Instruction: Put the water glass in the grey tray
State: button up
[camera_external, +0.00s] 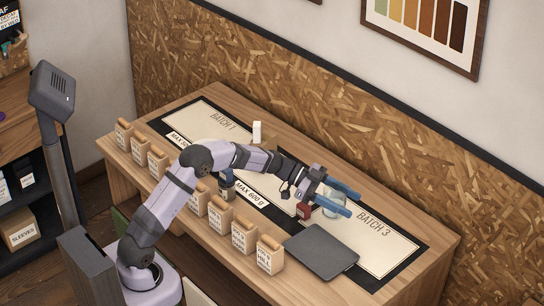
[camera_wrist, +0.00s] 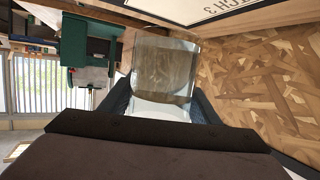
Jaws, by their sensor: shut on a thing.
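The water glass (camera_external: 331,209) is clear and sits between the blue fingers of my gripper (camera_external: 353,204), above the right part of the counter. My gripper is shut on it. In the wrist view the glass (camera_wrist: 165,68) fills the space between the two dark fingers (camera_wrist: 160,106). The fingers hide part of the glass in the external view, and I cannot tell how far it is from the counter. The grey tray (camera_external: 321,252) lies flat and looks empty near the counter's front edge, in front of and slightly left of the glass.
A small red container (camera_external: 304,211) stands close to my gripper's left, behind the tray. A dark blue jar (camera_external: 226,186) and a white cylinder (camera_external: 257,132) stand farther left. Several labelled bags (camera_external: 270,254) line the front edge. The Batch 3 mat (camera_external: 385,245) is clear at right.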

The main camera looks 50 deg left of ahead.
jog(key=s+d+m+g+h, duration=0.1)
jog(key=s+d+m+g, duration=0.1)
jog(key=s, duration=0.5)
jog(key=shift+s+d+f+m+g, duration=0.3)
jog(key=shift+s+d+g, duration=0.05)
jog(key=shift+g, duration=0.25)
jog(key=shift+f, duration=0.1)
jog(key=p, duration=0.2)
send_over(330, 258)
jog(key=shift+d+f, duration=0.1)
jog(key=shift+f, duration=4.85)
jog(key=shift+f+b, duration=0.2)
jog(key=shift+b, duration=0.1)
jog(key=o, duration=1.4)
